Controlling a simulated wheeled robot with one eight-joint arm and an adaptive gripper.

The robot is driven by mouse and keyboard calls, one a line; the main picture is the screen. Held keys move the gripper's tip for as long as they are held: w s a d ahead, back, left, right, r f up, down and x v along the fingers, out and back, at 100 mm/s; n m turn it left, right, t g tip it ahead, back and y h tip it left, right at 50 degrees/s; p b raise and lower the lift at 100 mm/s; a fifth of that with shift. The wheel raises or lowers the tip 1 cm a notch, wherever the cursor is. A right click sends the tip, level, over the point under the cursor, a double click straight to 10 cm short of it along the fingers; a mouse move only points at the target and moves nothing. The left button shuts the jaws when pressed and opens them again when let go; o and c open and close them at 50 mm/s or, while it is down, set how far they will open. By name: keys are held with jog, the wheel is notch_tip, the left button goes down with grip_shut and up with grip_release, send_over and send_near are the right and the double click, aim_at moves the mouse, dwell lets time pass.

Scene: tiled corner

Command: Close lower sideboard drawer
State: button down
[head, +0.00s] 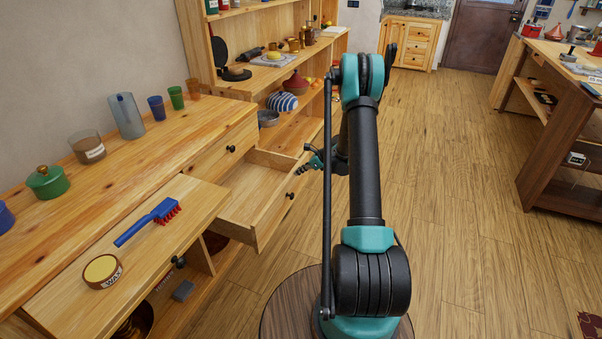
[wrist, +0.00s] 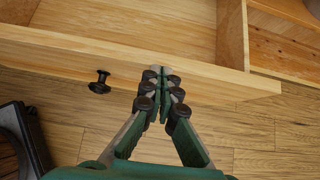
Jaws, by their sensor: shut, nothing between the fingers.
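The lower sideboard drawer (head: 262,189) is pulled out from the wooden sideboard (head: 60,220) and looks empty inside. Its front has a dark round knob (head: 290,196). In the wrist view the drawer front (wrist: 50,52) runs across the picture, with its knob (wrist: 100,82) to the left of my gripper (wrist: 160,72). My gripper is shut and empty, its fingertips at the drawer front's top edge near its far end; I cannot tell whether they touch. In the head view my gripper (head: 312,160) is partly hidden by my arm.
A nearer pull-out board (head: 130,250) holds a blue brush (head: 150,222) and a round tin (head: 102,271). Cups and a green pot (head: 47,183) stand on the sideboard top. A wooden table (head: 560,130) stands at right. The floor between is clear.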

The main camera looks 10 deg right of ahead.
jog(key=w+a, duration=0.6)
jog(key=a, duration=0.3)
jog(key=w+a, duration=0.7)
jog(key=a, duration=0.3)
jog(key=shift+w+a, duration=0.2)
jog(key=shift+a, duration=0.1)
jog(key=s+d+f+v, duration=0.1)
jog(key=s+f+v, duration=0.1)
jog(key=v, duration=1.1)
jog(key=s+a, duration=1)
jog(key=s, duration=0.6)
jog(key=w+a+f, duration=0.6)
jog(key=a, duration=0.3)
jog(key=shift+w+a+f, duration=0.2)
jog(key=shift+f, duration=0.2)
